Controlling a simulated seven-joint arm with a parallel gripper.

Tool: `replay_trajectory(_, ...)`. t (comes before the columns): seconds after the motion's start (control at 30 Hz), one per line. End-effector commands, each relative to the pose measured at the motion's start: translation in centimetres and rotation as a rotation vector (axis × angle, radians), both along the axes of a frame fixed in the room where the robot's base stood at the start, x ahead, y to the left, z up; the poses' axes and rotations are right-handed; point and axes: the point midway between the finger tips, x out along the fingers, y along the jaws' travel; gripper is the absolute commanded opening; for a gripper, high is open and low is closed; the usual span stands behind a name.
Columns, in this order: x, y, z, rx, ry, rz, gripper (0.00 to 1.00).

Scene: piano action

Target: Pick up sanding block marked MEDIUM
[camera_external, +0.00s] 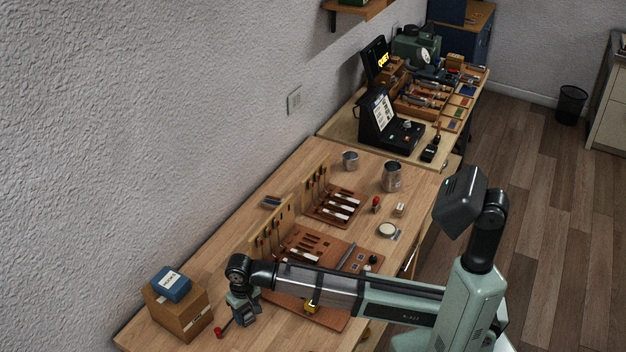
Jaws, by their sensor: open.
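I cannot pick out the sanding block marked MEDIUM, because the labels are too small to read. A small pale block with a dark mark (399,209) lies on the near workbench, right of the red-topped item. A flat grey-blue item (271,202) lies near the wall. My gripper (243,320) points down over the near end of the workbench (225,210). It is open, with nothing visible in it, though its fingertips are small and dark here. It is right of the cardboard box and left of the brown tool board.
A cardboard box (178,308) with a blue box (171,284) on top stands at the near left. A brown board (330,318) holds tools, and upright racks (268,235) stand beside it. Metal cans (392,177) stand farther back. A second bench beyond is crowded.

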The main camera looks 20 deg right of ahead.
Motion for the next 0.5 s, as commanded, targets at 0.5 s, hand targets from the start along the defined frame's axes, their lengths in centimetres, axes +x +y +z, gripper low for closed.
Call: replay_trajectory(0.5, 0.00, 0.00, -0.54, 0.001, 0.000, 0.000, 0.33)
